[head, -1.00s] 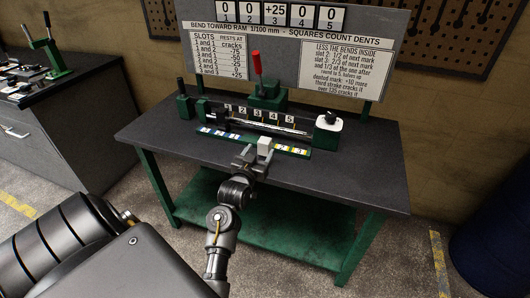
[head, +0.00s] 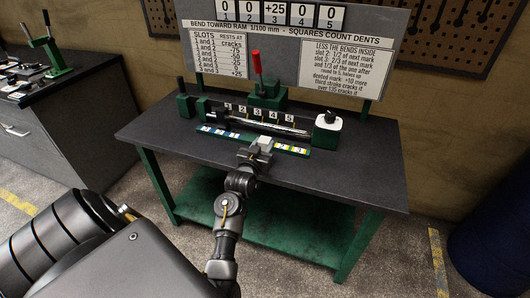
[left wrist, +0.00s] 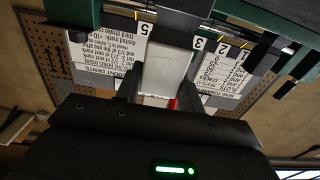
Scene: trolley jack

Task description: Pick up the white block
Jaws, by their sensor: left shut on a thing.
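The white block (head: 265,141) shows at the front of the workbench, just above or at the green strip with coloured marks (head: 285,147). My left gripper (head: 256,154) is shut on it, its fingers on either side. In the left wrist view the white block (left wrist: 167,72) stands out between the two dark fingertips of the left gripper (left wrist: 160,92). I cannot tell from the head view whether the block is clear of the strip. My right gripper is not in view.
A green press with a red-handled lever (head: 257,64) and a long bar (head: 250,122) under numbered tags stands behind the block. A white-topped knob (head: 327,122) is at its right. A sign board (head: 290,45) rises behind. The dark bench top (head: 365,165) is clear at right.

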